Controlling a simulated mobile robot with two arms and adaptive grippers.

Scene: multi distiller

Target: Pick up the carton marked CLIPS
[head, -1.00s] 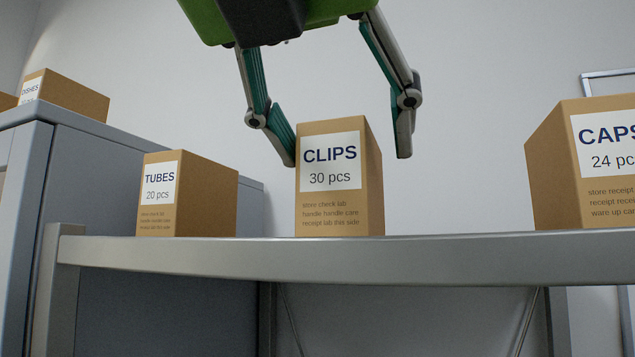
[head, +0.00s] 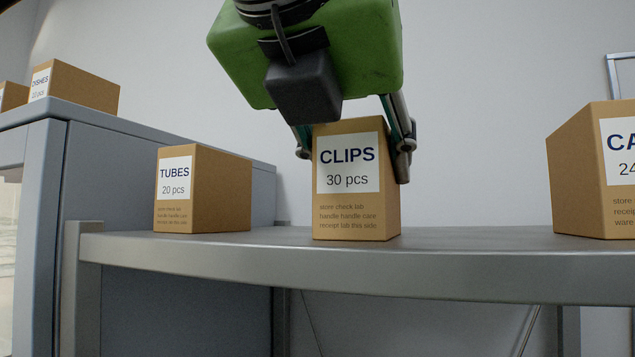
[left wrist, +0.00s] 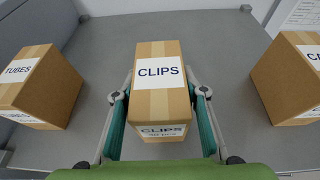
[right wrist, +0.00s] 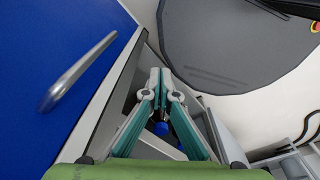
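The CLIPS carton (head: 358,205), a tan box with a white label, stands upright on the grey table. In the left wrist view the carton (left wrist: 160,105) lies between the two fingers. My left gripper (head: 352,152) comes down over it from above, one finger at each side. The fingers are drawn in against the sides, so it looks shut on the carton; the tips are partly hidden. My right gripper (right wrist: 160,78) is away from the carton, with its fingertips together and nothing between them.
The TUBES carton (head: 215,190) stands left of the CLIPS carton and the CAPS carton (head: 580,180) right, both with gaps. The DISHES carton (head: 80,85) sits on a grey cabinet (head: 150,145) at left. A blue panel with a handle (right wrist: 80,70) is near my right gripper.

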